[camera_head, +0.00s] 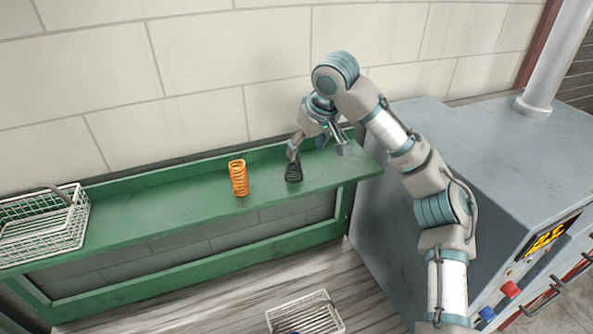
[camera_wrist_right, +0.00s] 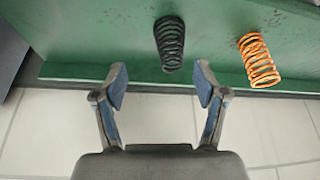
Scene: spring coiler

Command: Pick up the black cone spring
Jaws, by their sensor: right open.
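The black cone spring (camera_head: 293,172) stands on the green bench near its right end. In the right wrist view the black cone spring (camera_wrist_right: 169,44) lies ahead of the fingers, between their lines but nearer the right finger. My right gripper (camera_head: 318,150) is open and empty, close to the spring and above the bench. In the right wrist view its two blue-padded fingers (camera_wrist_right: 161,88) are spread apart, with nothing between them. My left gripper is not in view.
An orange spring (camera_head: 238,178) stands left of the black one; it also shows in the right wrist view (camera_wrist_right: 259,60). A wire basket (camera_head: 45,222) sits at the bench's left end. Another basket (camera_head: 306,314) is below. A grey machine (camera_head: 480,150) stands right.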

